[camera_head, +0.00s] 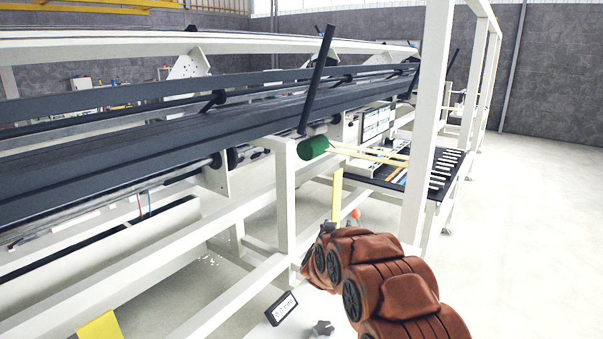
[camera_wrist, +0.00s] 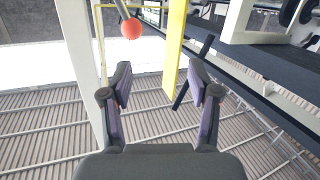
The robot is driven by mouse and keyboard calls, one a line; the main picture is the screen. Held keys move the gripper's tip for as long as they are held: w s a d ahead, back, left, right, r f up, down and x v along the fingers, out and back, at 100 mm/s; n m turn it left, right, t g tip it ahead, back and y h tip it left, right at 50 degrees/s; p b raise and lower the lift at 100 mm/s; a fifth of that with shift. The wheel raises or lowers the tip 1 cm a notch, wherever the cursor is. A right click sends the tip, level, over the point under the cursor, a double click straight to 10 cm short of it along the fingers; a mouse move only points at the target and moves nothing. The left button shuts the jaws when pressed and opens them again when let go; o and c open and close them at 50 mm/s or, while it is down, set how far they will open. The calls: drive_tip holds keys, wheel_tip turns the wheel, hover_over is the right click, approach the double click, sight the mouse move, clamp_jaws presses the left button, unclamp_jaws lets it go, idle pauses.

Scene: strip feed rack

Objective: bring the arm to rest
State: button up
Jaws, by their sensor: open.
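My arm, with rust-red covers, reaches up from the lower right in the head view. My gripper (camera_wrist: 160,90) shows in the wrist view with its two dark, purple-sided fingers spread apart. Nothing lies between the fingers. In the head view the arm's far end is beside the white frame of the rack, and the fingers cannot be made out there.
A white post (camera_head: 428,120) stands right of the rack. A green roller (camera_head: 313,147) with yellowish strips is beside a dark slotted table (camera_head: 447,172). An orange-red ball (camera_wrist: 131,28) and yellow post (camera_wrist: 175,45) are beyond my fingers. Open floor (camera_head: 540,220) lies right.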

drive_tip(key=s+a+r+n+g+y, duration=0.2)
drive_tip(key=s+g+y, duration=0.15)
drive_tip(key=s, duration=0.75)
drive_tip(key=s+a+r+n+g+y, duration=0.1)
drive_tip(key=s+a+r+g+y, duration=0.2)
drive_tip(key=s, duration=0.7)
drive_tip(key=s+d+f+g, duration=0.1)
drive_tip(key=s+d+g, duration=0.2)
drive_tip(key=s, duration=1.2)
drive_tip(key=s+d+f+g+h, duration=0.1)
drive_tip(key=s+d+g, duration=0.3)
drive_tip(key=s, duration=1.1)
drive_tip(key=s+d+f+m+g+h, duration=0.1)
drive_tip(key=s+d+g, duration=0.3)
drive_tip(key=s, duration=1.1)
drive_tip(key=shift+s, duration=0.15)
drive_tip(key=shift+d, duration=0.1)
